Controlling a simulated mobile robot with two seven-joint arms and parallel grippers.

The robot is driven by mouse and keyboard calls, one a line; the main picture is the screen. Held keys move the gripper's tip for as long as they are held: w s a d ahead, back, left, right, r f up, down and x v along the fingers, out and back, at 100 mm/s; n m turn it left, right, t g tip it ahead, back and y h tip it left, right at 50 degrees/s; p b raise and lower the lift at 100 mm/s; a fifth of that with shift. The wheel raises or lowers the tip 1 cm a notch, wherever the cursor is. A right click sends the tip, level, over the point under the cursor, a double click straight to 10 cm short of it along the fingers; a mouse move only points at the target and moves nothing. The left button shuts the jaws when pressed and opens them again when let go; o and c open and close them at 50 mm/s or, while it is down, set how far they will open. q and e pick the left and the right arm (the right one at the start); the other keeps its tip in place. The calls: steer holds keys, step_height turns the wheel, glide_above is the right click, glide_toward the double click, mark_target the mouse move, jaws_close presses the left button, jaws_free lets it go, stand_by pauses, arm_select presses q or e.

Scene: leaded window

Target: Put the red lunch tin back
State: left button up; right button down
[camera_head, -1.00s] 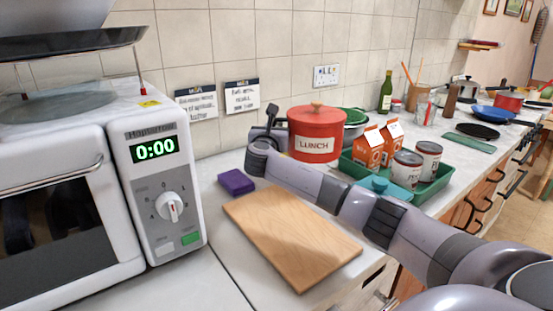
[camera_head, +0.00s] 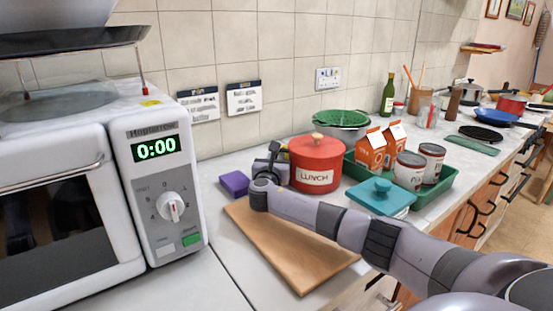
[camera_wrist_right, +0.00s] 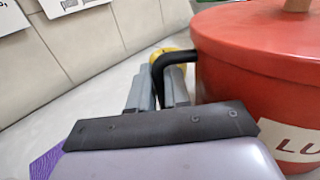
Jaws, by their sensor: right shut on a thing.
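The red lunch tin (camera_head: 316,172), with a wooden knob and a cream LUNCH label, is upright between the purple block and the green tray. Its base looks to be at counter level, but I cannot tell for sure whether it touches. My right gripper (camera_head: 272,158) is at the tin's left side. In the right wrist view its fingers (camera_wrist_right: 160,88) are shut on the black side handle (camera_wrist_right: 170,60) of the tin (camera_wrist_right: 250,70). My left gripper is not in view.
A purple block (camera_head: 234,184) and wooden board (camera_head: 262,238) lie near my right arm. A green tray (camera_head: 436,192) holds cartons and cans. A teal lidded box (camera_head: 381,196) is in front, a green colander (camera_head: 341,117) behind. A microwave (camera_head: 155,200) stands left.

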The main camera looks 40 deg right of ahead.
steer(key=c, duration=1.1)
jaws_free()
steer(key=shift+r, duration=0.2)
steer(key=shift+s+a+p, duration=0.1)
steer(key=shift+a+p, duration=0.1)
steer(key=shift+p, duration=0.2)
steer(key=p+v, duration=0.5)
steer(key=p, duration=0.1)
steer(key=shift+s+a+r, duration=0.15)
steer(key=shift+s+a, duration=0.1)
steer(key=shift+a, duration=0.05)
steer(key=v, duration=0.4)
steer(key=shift+a+f, duration=0.1)
steer(key=shift+f, duration=0.2)
steer(key=shift+v, duration=0.85)
